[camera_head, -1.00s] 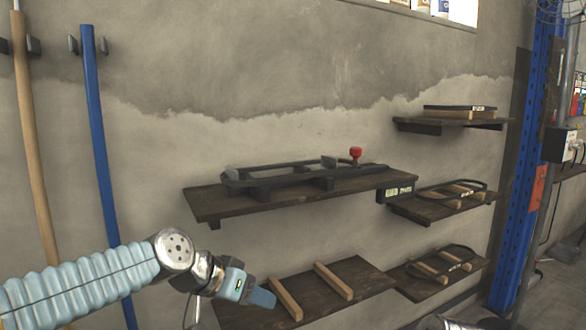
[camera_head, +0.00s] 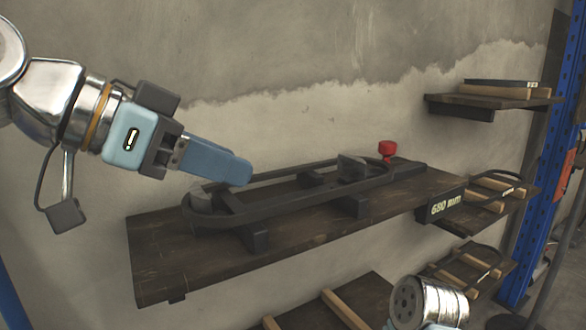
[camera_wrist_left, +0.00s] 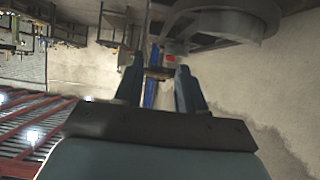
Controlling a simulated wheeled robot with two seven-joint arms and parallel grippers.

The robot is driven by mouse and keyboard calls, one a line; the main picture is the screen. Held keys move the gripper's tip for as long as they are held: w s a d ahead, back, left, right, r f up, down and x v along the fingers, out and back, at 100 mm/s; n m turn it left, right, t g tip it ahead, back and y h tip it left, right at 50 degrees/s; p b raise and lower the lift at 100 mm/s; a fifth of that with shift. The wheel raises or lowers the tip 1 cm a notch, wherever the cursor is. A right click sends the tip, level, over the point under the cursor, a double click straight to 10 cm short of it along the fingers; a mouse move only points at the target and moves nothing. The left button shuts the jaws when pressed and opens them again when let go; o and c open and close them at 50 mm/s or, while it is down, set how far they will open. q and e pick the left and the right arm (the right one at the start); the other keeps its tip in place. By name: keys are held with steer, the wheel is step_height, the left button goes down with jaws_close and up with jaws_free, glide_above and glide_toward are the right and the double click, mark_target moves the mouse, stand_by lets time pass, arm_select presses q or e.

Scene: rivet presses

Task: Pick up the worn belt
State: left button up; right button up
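A dark belt (camera_head: 300,199) is looped in a long oval around the two ends of a stand on the middle wall shelf (camera_head: 160,262). I take it for the worn belt, though wear does not show clearly. Its near-left end curves around a grey pulley (camera_head: 203,197), and a red knob (camera_head: 387,150) stands at the far end. My left gripper (camera_head: 238,172) is just above the belt's left end, apart from it as far as I can tell. In the left wrist view its fingers (camera_wrist_left: 160,85) are spread with nothing between them, and the belt's end (camera_wrist_left: 235,20) shows at the top.
Shelves at the right hold other belts on wooden bars (camera_head: 485,190). A lower shelf (camera_head: 310,312) has bare wooden bars. Part of my right arm (camera_head: 430,300) shows at the bottom. A blue post (camera_head: 560,140) stands at right.

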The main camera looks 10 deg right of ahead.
arm_select(q)
glide_toward(322, 192)
steer(key=shift+x, duration=1.2)
steer(key=x, duration=0.5)
steer(key=shift+p, duration=0.3)
jaws_close()
